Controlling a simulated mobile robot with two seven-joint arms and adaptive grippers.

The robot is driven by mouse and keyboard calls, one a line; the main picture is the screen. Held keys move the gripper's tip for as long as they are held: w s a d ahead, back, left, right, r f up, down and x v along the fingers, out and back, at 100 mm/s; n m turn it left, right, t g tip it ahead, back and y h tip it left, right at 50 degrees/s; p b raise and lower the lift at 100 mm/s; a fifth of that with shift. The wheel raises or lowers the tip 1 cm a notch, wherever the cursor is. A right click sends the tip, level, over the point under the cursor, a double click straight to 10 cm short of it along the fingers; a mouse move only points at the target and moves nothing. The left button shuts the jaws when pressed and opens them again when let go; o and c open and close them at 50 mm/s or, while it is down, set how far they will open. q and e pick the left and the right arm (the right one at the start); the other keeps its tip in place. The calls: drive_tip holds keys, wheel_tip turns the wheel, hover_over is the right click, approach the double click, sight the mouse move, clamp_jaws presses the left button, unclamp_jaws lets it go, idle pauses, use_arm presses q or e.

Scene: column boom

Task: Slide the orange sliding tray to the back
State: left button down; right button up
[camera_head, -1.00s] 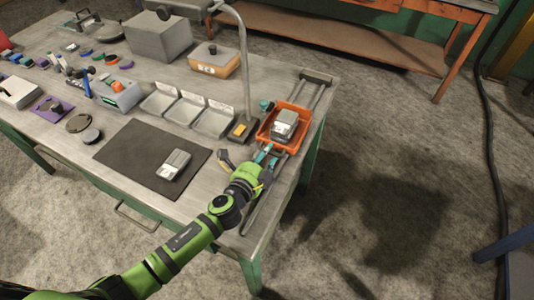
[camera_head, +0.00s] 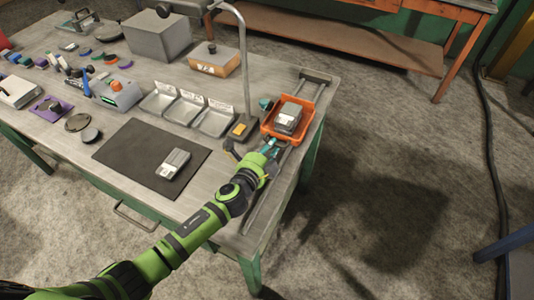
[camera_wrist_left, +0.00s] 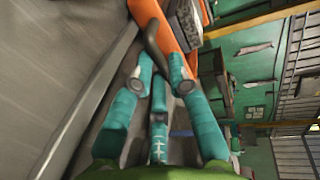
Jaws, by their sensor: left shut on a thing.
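The orange sliding tray (camera_head: 279,136) sits on dark rails (camera_head: 321,91) along the right side of the workbench, with a grey device (camera_head: 289,118) inside it. Bare rail shows between the tray and the dark end bar at the back. My left gripper (camera_head: 270,148) is at the tray's front side. In the left wrist view, its teal fingers (camera_wrist_left: 160,72) are closed around a dark handle (camera_wrist_left: 152,38) that joins the orange tray wall (camera_wrist_left: 176,28). The fingers partly hide the handle. My right gripper is not in view.
A lamp stand (camera_head: 242,127) with a tall bent pole stands just left of the tray. Several grey bins (camera_head: 214,122), a dark mat (camera_head: 135,160) with a grey device (camera_head: 173,164), and an orange-sided box (camera_head: 214,62) lie further left. Bare floor lies right of the bench.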

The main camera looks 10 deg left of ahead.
sight(293, 109)
use_arm(q)
drive_tip(key=r+b+x, duration=0.1)
drive_tip(key=b+x, duration=0.1)
drive_tip(key=x, duration=0.3)
drive_tip(key=r+b+x, duration=0.1)
drive_tip(key=b+x, duration=0.2)
drive_tip(key=x, duration=0.2)
drive_tip(key=b+x, duration=0.3)
drive_tip(key=x, duration=0.2)
drive_tip(key=shift+w+d+r, duration=0.2)
drive_tip(key=shift+w+r, duration=0.15)
drive_tip(key=shift+w, duration=0.25)
drive_tip(key=shift+w+d+b, duration=0.15)
drive_tip(key=shift+w+b, duration=0.2)
drive_tip(key=shift+b, duration=0.05)
drive_tip(key=shift+r, duration=0.2)
drive_tip(key=shift+w+r, duration=0.15)
drive_tip(key=shift+r, duration=0.25)
